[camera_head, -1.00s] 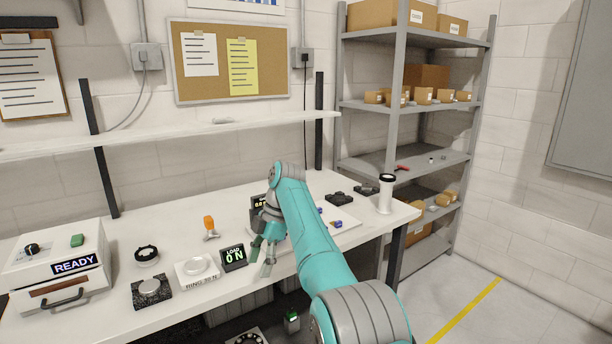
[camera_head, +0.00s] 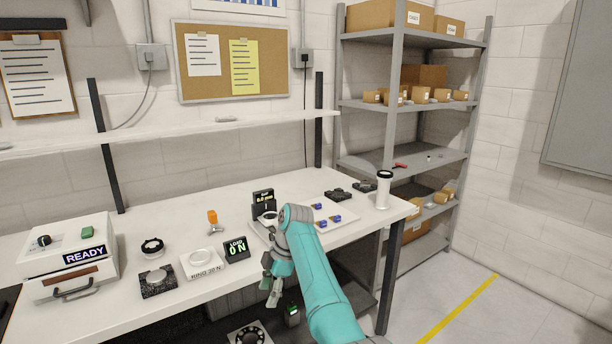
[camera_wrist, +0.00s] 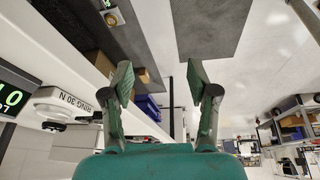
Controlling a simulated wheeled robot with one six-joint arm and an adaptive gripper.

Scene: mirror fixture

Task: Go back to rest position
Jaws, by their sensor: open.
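My gripper (camera_head: 271,289) is open and empty in the head view. It hangs just off the front edge of the white workbench (camera_head: 205,295), with the teal arm reaching in from the lower right. In the wrist view my gripper (camera_wrist: 160,85) shows two spread fingers with nothing between them. The floor and the bench edge lie beyond them. The RING 30 N pad (camera_head: 203,264) and the load display (camera_head: 236,249) reading 0 N stand on the bench to the left of the gripper.
A READY box (camera_head: 68,262), a dark block (camera_head: 157,282), a black ring (camera_head: 152,247) and an orange-handled tool (camera_head: 212,217) stand on the bench. A tray (camera_head: 345,229) with blue pieces lies to the right, near a white cylinder (camera_head: 383,190). Grey shelving (camera_head: 388,120) stands behind. Floor is clear at right.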

